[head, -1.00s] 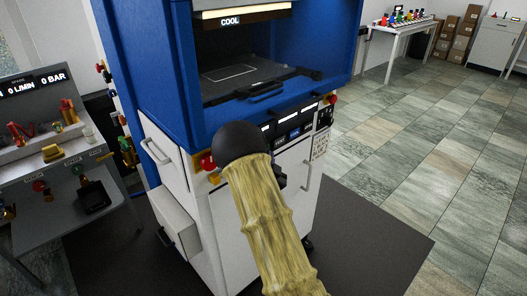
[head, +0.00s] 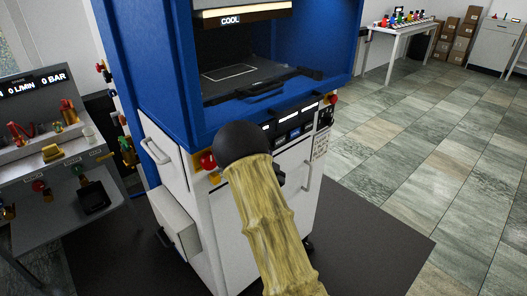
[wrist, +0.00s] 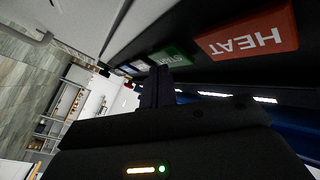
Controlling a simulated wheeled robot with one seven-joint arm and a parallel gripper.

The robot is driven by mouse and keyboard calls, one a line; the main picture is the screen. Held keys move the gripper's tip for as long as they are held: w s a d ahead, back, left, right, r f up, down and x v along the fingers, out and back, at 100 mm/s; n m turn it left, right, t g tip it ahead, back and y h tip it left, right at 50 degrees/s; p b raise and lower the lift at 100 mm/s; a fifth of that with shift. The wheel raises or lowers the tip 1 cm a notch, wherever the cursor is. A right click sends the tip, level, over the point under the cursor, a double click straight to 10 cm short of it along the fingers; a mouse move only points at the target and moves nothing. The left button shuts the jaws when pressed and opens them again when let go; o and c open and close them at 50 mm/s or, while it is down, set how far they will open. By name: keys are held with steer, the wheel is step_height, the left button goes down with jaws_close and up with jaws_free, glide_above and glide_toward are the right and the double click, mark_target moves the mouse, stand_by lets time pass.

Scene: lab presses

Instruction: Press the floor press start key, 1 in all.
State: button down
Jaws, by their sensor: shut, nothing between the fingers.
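The floor press (head: 165,75) is a blue frame on a white cabinet, with a lit COOL sign (head: 230,20) over its opening. Its front panel (head: 294,134) carries keys and small displays; my arm covers the panel's left part. In the wrist view, a red HEAT key (wrist: 247,36) is at upper right and a green key (wrist: 170,56) lies left of it, its label only partly legible. My gripper (wrist: 157,80) is shut and empty, its fingertips close to the green key. I cannot tell whether they touch it.
A red knob (head: 207,161) sits at the panel's left end and another red button (head: 332,99) at its right end. A grey bench (head: 40,150) with fittings stands at left. Tiled floor (head: 420,150) is clear at right.

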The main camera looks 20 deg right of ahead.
steer(key=shift+w+a, duration=0.2)
steer(key=shift+w, duration=0.2)
stand_by(0.6)
steer(key=shift+s, duration=0.1)
steer(key=shift+s+d+b, duration=0.3)
steer(key=shift+s+b, duration=0.35)
steer(key=shift+s, duration=0.05)
steer(key=s, duration=0.1)
steer(key=s+d+b, duration=0.1)
steer(key=s, duration=0.1)
steer(key=s+b, duration=0.1)
steer(key=shift+s+d, duration=0.35)
steer(key=shift+s, duration=0.05)
steer(key=shift+a+f, duration=0.1)
stand_by(0.7)
